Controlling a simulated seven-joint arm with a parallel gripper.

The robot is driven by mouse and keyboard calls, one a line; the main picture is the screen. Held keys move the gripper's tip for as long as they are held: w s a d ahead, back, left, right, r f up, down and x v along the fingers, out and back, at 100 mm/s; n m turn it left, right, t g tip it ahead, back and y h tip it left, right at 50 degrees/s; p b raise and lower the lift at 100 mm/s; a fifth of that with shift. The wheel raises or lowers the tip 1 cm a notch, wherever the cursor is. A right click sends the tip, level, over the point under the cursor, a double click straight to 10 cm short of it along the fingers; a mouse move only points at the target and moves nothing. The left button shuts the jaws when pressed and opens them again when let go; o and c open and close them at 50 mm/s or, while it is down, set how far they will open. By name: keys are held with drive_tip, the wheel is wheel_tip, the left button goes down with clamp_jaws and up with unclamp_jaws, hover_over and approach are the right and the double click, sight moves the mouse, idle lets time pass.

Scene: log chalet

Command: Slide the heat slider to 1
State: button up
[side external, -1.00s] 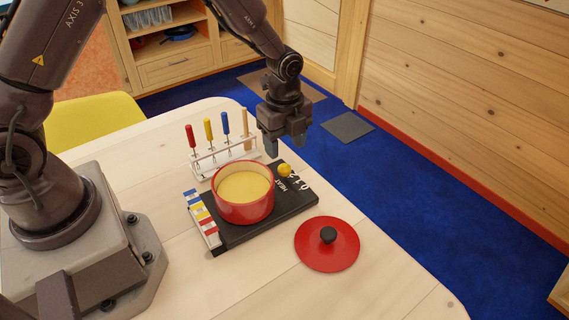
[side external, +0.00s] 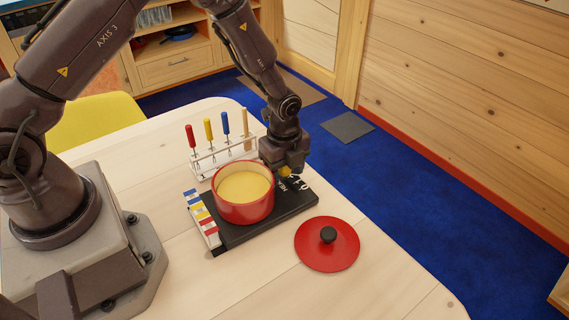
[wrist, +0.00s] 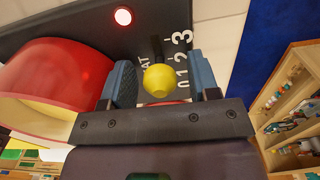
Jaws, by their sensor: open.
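The heat slider has a round yellow knob (wrist: 158,80) on the black hotplate (wrist: 88,28). A dark slot runs beyond the knob, beside white numbers 0, 1, 2 and 3 and partly hidden "HEAT" lettering. In the wrist view the knob appears level with 0 and 1; its base is hidden, so its exact setting cannot be told. My gripper (wrist: 160,72) is open, with one finger on each side of the knob and visible gaps. In the side external view my gripper (side external: 284,165) is low over the hotplate's far end, partly covering the knob (side external: 285,172).
A red pot (side external: 244,207) of yellow contents stands on the hotplate, close to my gripper. A rack (side external: 224,158) of coloured forks stands behind. A red lid (side external: 327,244) lies on the table to the right. A red light (wrist: 123,16) glows on the hotplate.

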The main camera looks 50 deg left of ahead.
drive_tip(key=c, duration=0.9)
drive_tip(key=shift+d, duration=1.2)
drive_tip(key=o, duration=0.9)
drive_tip(key=shift+r, duration=3)
